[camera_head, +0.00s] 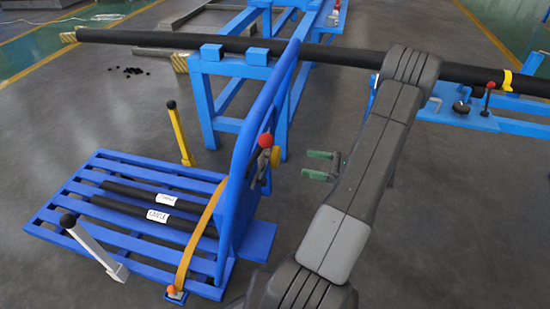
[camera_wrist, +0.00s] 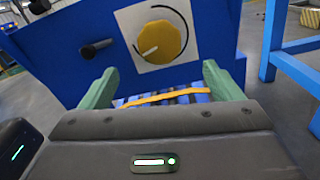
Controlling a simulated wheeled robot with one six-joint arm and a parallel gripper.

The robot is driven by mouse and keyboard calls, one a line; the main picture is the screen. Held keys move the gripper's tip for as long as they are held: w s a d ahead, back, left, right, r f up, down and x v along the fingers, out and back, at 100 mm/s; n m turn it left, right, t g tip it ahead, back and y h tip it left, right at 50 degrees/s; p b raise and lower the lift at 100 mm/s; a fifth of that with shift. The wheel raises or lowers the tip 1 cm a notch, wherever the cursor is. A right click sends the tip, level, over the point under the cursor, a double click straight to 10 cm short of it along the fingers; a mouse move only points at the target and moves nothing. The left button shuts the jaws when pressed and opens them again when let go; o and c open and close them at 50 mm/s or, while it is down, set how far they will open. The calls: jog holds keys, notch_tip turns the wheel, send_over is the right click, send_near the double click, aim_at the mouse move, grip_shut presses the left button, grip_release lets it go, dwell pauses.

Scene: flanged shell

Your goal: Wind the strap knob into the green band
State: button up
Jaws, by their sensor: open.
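The yellow strap knob (camera_wrist: 160,42) sits on a white dial plate (camera_wrist: 185,58) on a blue panel, ahead of my gripper in the wrist view. Its pale pointer line points to the lower left. A dark arc runs over the top and right of the dial; I cannot make out a green band. In the head view the knob (camera_head: 275,156) shows edge-on at the blue frame. The orange strap (camera_head: 203,232) runs down over the rack. My gripper (camera_head: 308,164) is open and empty, right of the knob and apart from it. Its green fingers (camera_wrist: 159,70) show in the wrist view.
A black peg (camera_wrist: 96,48) sticks out left of the dial. A red-balled lever (camera_head: 265,140) stands close to the knob. The blue slatted rack (camera_head: 75,206) holds black bars. A long black pipe (camera_head: 140,37) lies across blue stands behind. Floor right of the rack is clear.

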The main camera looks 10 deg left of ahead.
aim_at(279, 158)
jog(key=a+b, duration=0.1)
jog(key=a, duration=1.1)
jog(key=shift+w+b, duration=0.2)
jog(key=shift+b, duration=0.1)
jog(key=c, duration=1)
